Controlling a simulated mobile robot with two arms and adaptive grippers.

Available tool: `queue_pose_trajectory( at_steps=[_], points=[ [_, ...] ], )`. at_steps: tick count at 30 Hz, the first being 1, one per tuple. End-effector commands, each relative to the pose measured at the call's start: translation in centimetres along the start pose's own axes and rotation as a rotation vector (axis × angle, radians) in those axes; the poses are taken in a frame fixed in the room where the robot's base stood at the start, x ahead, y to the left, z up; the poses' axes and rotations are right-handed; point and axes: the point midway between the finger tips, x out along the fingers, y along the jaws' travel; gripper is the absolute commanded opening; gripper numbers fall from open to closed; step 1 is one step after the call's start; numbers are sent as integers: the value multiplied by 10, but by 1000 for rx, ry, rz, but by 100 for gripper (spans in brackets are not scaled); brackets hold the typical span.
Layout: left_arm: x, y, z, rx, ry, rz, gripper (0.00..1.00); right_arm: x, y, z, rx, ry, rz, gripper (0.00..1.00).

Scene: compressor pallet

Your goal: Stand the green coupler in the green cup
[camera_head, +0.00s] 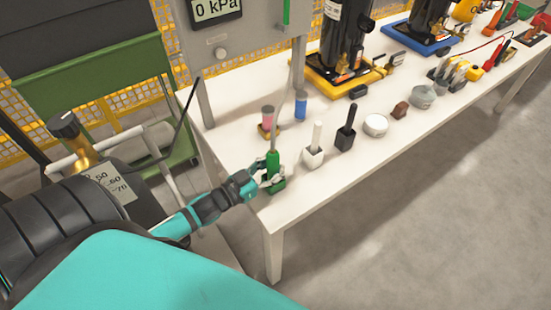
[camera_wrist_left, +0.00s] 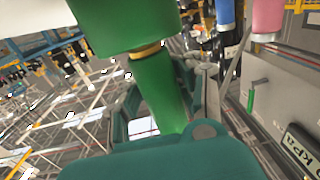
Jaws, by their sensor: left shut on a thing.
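The green coupler (camera_head: 272,162) stands roughly upright at the near left corner of the white table. The green cup (camera_head: 278,185) is a squat block directly under it. My left gripper (camera_head: 266,179) is shut on the coupler's green body from the left, low down by the cup. In the left wrist view the coupler (camera_wrist_left: 160,95) runs between my fingers, with a brass ring at its end against the wide green cup (camera_wrist_left: 125,25). The coupler's end is at the cup's mouth; how deep it sits is hidden. My right gripper is not in view.
A white cup (camera_head: 313,159) and a black cup (camera_head: 345,140), each with a stem, stand to the right. Behind are a pink-topped piece (camera_head: 267,117) and a blue cylinder (camera_head: 301,105). The grey gauge panel (camera_head: 240,60) rises behind. The table's front edge is close.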

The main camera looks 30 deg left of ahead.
Motion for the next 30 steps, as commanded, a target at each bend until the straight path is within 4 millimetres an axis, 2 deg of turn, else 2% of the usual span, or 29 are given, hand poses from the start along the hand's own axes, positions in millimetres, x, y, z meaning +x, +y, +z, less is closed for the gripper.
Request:
queue_pose_trajectory(
  at_steps=[20, 21, 30],
  points=[
    [0, 0, 11, 0, 1, 0, 0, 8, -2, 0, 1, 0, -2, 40],
    [0, 0, 11, 0, 2, 0, 23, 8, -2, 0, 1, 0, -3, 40],
    [0, 0, 11, 0, 0, 0, 61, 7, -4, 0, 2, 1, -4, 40]
  ],
)
